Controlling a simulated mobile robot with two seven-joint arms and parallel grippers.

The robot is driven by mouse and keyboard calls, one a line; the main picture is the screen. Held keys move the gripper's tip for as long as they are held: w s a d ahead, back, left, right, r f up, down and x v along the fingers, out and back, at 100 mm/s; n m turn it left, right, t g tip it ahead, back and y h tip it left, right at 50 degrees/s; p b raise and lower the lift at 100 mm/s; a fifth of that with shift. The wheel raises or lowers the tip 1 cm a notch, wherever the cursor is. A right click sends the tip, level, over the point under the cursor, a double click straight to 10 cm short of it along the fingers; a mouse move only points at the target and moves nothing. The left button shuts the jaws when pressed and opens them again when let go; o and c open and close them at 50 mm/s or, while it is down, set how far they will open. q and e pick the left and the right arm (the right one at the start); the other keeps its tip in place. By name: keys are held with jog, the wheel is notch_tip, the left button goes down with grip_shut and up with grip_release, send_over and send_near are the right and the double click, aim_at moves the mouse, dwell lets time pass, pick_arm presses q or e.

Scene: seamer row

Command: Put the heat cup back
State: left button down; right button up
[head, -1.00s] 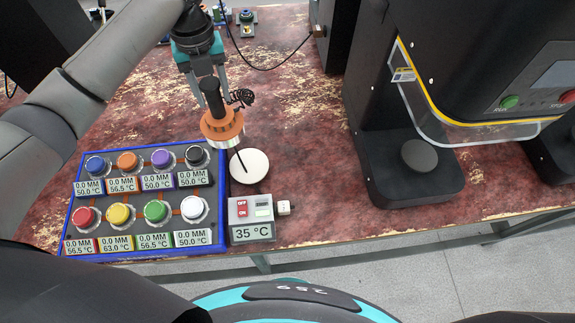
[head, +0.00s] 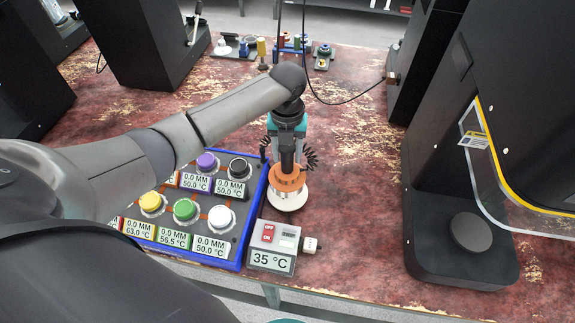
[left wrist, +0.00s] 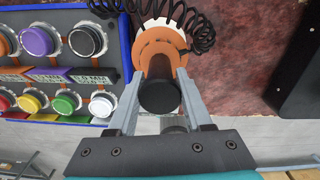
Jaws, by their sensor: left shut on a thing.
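The heat cup (head: 286,183) is an orange collar with a black handle, upright. My left gripper (head: 287,158) comes down from above and is shut on the black handle. The cup is over the round white disc (head: 288,202); whether it rests on it or hovers just above, I cannot tell. In the left wrist view the gripper (left wrist: 159,82) has one finger on each side of the handle, with the orange collar (left wrist: 162,42) beyond it and a white edge showing past the collar. A coiled black cable is beside the cup. My right gripper is not in view.
A blue-edged panel (head: 238,254) with several coloured knobs is close on the left. A 35 °C control box (head: 273,247) stands just in front of the disc. A black machine (head: 459,270) stands at right. The red worn table (head: 350,190) between is clear.

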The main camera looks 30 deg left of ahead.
aim_at(287, 165)
pick_arm(q)
jog(key=shift+f+b, duration=0.4)
jog(key=shift+f, duration=1.85)
jog(key=shift+f, duration=0.15)
jog(key=shift+c, duration=1.6)
grip_release()
notch_tip(287, 165, up, 12)
jog(key=shift+r+p, duration=0.15)
jog(key=shift+p, duration=0.85)
